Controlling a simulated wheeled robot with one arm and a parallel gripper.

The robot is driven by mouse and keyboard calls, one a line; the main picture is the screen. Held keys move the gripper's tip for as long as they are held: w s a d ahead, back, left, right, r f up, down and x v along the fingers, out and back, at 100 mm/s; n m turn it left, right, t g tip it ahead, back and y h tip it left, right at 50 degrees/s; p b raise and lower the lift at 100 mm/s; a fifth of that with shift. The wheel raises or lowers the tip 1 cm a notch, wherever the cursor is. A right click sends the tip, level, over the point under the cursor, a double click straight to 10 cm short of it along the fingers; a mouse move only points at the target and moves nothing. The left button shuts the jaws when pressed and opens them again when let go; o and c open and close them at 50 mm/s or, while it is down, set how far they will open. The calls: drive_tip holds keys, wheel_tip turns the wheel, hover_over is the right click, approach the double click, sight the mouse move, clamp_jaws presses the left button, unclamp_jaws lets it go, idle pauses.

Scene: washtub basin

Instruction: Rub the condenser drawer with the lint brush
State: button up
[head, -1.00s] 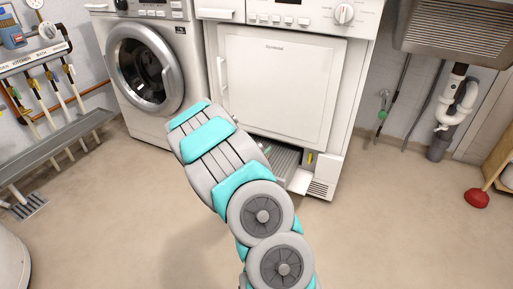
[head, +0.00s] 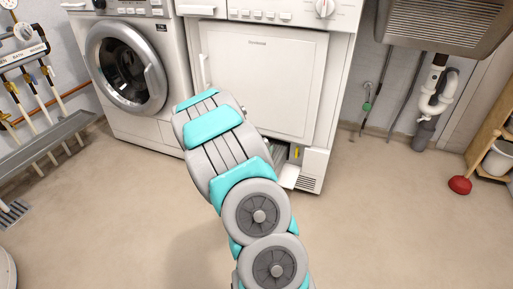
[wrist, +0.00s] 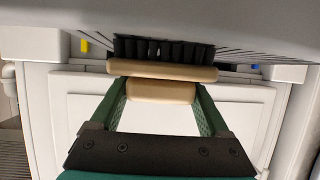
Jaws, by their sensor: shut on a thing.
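The lint brush (wrist: 165,72) has a pale wooden body and black bristles. In the wrist view my gripper (wrist: 162,92) is shut on its wooden handle, between two green fingers. The bristles point to the top of the picture and overlap the edge of a grey slotted surface (wrist: 215,22), which looks like the condenser drawer. I cannot tell whether they touch it. In the head view the drawer's opening is low on the dryer (head: 262,80), mostly hidden behind my arm, which also hides the gripper and brush.
A front-loading washer (head: 127,75) stands left of the dryer. A white flap (head: 290,177) sticks out low at the dryer's base. A sink (head: 447,22) with a white drain pipe is at right, with a red plunger (head: 460,185) on the floor.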

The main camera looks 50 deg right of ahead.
drive_tip(key=shift+s+d, duration=0.1)
drive_tip(key=shift+s, duration=0.1)
drive_tip(key=shift+w+d+f, duration=0.15)
drive_tip(key=shift+w+d, duration=0.15)
drive_tip(key=shift+d, duration=0.35)
drive_tip(key=shift+w+a+r+p, duration=0.1)
drive_tip(key=shift+w+a+p, duration=0.3)
drive_tip(key=shift+w, duration=0.35)
drive_tip(key=shift+w+a+r+p, duration=0.1)
drive_tip(key=shift+w+a+p, duration=0.15)
drive_tip(key=shift+w+p, duration=0.35)
drive_tip(key=shift+w+a+f+p, duration=0.1)
drive_tip(key=shift+w+a+p, duration=0.2)
drive_tip(key=shift+w, duration=0.3)
drive_tip(key=shift+w+a+f+p, duration=0.15)
drive_tip(key=shift+w+p, duration=0.2)
drive_tip(key=shift+w, duration=0.3)
drive_tip(key=shift+w+a+r+p, duration=0.1)
drive_tip(key=shift+w+a+p, duration=0.2)
drive_tip(key=shift+w, duration=0.3)
